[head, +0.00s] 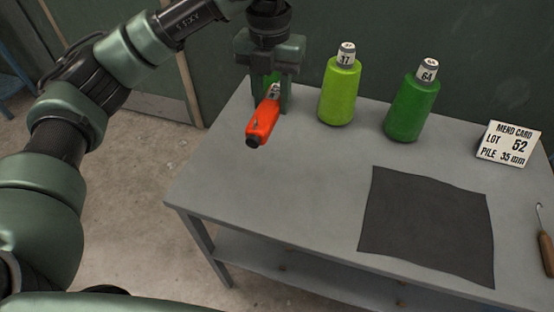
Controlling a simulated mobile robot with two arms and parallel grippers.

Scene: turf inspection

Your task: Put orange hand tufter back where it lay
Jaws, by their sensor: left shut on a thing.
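The orange hand tufter (262,122) is in the head view, near the back left corner of the grey table. My left gripper (272,95) is shut on it and points down. The tufter's dark end tilts toward the front left, and part of its far end is hidden between the fingers. I cannot tell whether the tufter touches the table. My right gripper is not in view.
The grey table (285,200) holds a lime bottle (339,92) marked 17, a green bottle (411,108) marked 64, a mend card (507,144), a dark cloth (425,225) and a wooden-handled hook (546,252). The table's left front is bare.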

